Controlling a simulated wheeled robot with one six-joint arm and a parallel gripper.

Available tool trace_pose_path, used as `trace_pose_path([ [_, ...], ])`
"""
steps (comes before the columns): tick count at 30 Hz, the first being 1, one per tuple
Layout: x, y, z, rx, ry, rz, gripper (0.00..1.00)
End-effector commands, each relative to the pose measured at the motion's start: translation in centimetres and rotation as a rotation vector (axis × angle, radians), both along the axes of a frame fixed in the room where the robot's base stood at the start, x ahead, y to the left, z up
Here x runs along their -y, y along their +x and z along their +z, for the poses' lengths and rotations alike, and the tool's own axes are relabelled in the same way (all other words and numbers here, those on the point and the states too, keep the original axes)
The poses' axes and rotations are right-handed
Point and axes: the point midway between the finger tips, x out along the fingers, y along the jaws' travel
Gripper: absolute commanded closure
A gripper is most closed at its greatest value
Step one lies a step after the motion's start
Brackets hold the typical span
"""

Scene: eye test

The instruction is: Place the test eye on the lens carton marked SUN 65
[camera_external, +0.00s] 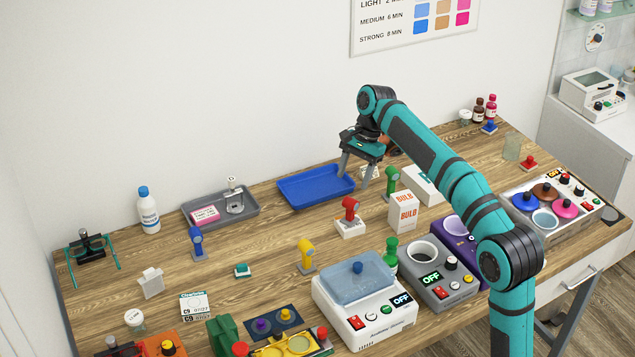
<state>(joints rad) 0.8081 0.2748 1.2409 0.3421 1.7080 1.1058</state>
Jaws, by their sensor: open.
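My gripper (354,180) is open and empty, pointing down above the back of the table near the right end of the blue tray. Several small upright pieces with round heads stand on the table: a blue one (196,241), a yellow one (305,256), a red one (350,211) and a green one (391,181). I cannot tell which is the test eye. The red one stands on a small white carton (350,230). Another white carton (194,306) lies at front left, and a white box (425,184) lies right of the green piece. I cannot read SUN 65 anywhere.
The blue tray (315,201) looks empty. A grey tray (190,222) holds a pink-labelled card and a metal piece. A BULB carton (404,211), a white device with a blue lid (362,330) and a grey device (440,290) crowd the right. Bare wood (260,235) shows mid-left.

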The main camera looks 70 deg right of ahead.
Motion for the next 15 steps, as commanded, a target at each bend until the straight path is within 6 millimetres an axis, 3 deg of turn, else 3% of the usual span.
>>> trace_pose_path([
  [3, -4.7, 0.5, 1.6, 0.073, -0.096, 0.085, 0.42],
  [15, -18.4, -0.5, 4.9, 0.326, -0.442, 0.396, 0.42],
])
